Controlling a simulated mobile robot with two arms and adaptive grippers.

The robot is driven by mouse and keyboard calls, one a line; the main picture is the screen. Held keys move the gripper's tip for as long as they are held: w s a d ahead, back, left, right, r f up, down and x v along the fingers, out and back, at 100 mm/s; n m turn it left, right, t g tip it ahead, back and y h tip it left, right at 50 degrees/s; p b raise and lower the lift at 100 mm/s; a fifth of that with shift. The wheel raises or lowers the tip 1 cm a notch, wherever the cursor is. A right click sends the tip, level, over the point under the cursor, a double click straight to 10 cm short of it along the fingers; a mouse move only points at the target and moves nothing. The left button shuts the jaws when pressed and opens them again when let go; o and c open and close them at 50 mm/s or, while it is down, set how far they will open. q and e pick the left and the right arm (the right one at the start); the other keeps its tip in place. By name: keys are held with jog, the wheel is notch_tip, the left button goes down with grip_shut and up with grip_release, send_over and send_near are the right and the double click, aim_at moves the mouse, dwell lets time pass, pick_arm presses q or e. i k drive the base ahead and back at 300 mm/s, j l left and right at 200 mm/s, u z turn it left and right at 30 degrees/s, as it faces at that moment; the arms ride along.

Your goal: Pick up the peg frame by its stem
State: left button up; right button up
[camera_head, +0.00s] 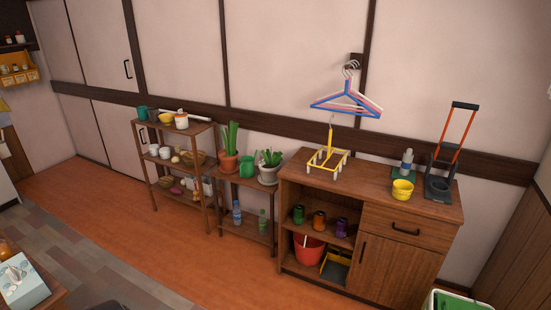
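The peg frame (318,165) is a yellow rack with pale pegs around its edge. It sits on the left part of the wooden cabinet's top (365,181). Its thin yellow stem (330,138) stands upright from the middle, with what looks like a hook at the top, just below the hanging clothes hangers. Neither of my grippers shows in the head view.
Blue, white and pink hangers (347,105) hang on the wall above the peg frame. A yellow cup (402,190), a bottle (406,163) and a black trolley with an orange handle (450,155) stand to its right. Potted plants (268,170) stand on a lower shelf leftward. The floor in front is clear.

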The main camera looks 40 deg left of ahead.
aim_at(309, 164)
jog(key=u, duration=1)
jog(key=i+j+z, duration=0.2)
jog(key=i+j, duration=0.35)
